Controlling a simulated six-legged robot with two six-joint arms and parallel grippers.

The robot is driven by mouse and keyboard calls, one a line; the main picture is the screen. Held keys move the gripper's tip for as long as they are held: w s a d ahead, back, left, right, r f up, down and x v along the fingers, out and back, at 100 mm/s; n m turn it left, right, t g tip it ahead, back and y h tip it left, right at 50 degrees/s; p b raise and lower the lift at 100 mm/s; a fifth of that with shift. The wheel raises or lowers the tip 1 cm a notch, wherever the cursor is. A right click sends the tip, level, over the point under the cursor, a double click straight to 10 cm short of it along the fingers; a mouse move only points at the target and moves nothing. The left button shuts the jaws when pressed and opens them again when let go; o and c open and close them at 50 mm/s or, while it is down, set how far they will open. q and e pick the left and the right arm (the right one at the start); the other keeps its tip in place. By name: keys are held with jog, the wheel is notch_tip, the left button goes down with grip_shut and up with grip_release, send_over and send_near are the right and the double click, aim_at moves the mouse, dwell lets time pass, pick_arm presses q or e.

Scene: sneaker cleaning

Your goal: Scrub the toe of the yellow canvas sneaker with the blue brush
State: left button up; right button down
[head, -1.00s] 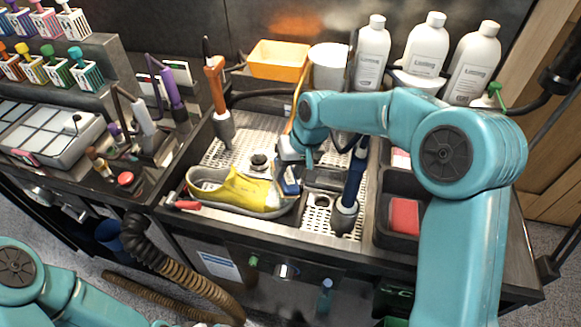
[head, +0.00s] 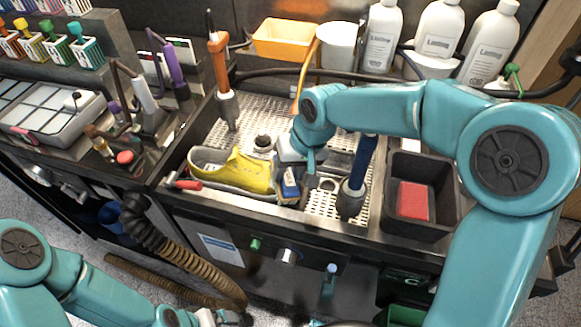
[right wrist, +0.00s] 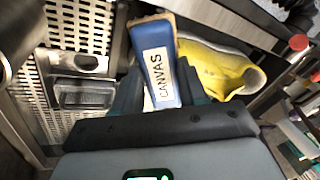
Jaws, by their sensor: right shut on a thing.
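The yellow canvas sneaker (head: 243,172) lies on the perforated tray, its opening to the left and its right end beside the brush; it also shows in the right wrist view (right wrist: 215,70). My right gripper (head: 291,172) is shut on the blue brush (head: 289,187). In the right wrist view the brush (right wrist: 155,45) sits between the fingers, with a white label reading CANVAS. The brush overlaps the sneaker's right end in the head view; I cannot tell whether it touches. My left gripper (head: 218,318) is at the bottom edge, partly cut off, its jaws unclear.
A dark blue-handled tool (head: 357,180) stands right of the brush. A black bin (head: 445,210) holds a red block (head: 413,201). An orange-handled tool (head: 221,80) stands behind the sneaker, and a red-handled item (head: 185,184) lies at its left. White bottles (head: 437,35) stand at the back.

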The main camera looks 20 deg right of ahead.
jog(key=shift+s+a+f, duration=0.15)
jog(key=shift+s+a, duration=0.1)
jog(key=shift+s, duration=0.2)
jog(key=shift+r+p, duration=0.4)
jog(key=shift+r, duration=0.05)
jog(key=p+v, duration=0.2)
jog(key=v, duration=0.1)
jog(key=p+v, duration=0.1)
jog(key=v, duration=0.1)
jog(key=shift+w+d+r, duration=0.1)
jog(key=shift+w+r, duration=0.05)
jog(key=shift+w, duration=0.15)
jog(key=shift+s+r, duration=0.1)
jog(key=shift+s, duration=0.15)
jog(key=shift+w, duration=0.15)
jog(key=shift+w+d+r+p, duration=0.1)
jog(key=shift+r+p, duration=0.2)
jog(key=shift+p, duration=0.2)
jog(key=shift+p+v, duration=0.75)
jog(key=shift+v, duration=0.3)
